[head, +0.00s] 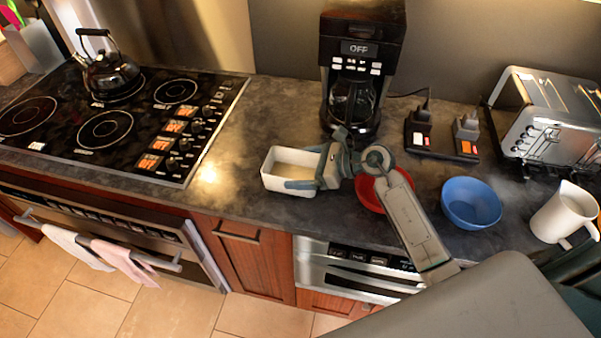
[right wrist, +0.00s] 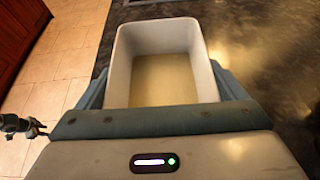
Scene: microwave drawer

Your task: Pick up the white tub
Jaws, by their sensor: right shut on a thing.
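The white tub (head: 279,161) is a small open rectangular container at the middle of the counter in the head view. My right gripper (head: 302,168) is shut on it, with fingers along its sides. In the right wrist view the tub (right wrist: 119,62) sits between the two fingers of the gripper (right wrist: 160,92), its inside pale and empty-looking. I cannot tell whether its base touches the counter.
A red dish (head: 370,193) lies partly behind my right arm. A blue bowl (head: 471,203) and a white pitcher (head: 562,212) stand to the right. A coffee maker (head: 358,60) stands behind, a cooktop (head: 120,115) is left. The counter (head: 235,185) left of the tub is clear.

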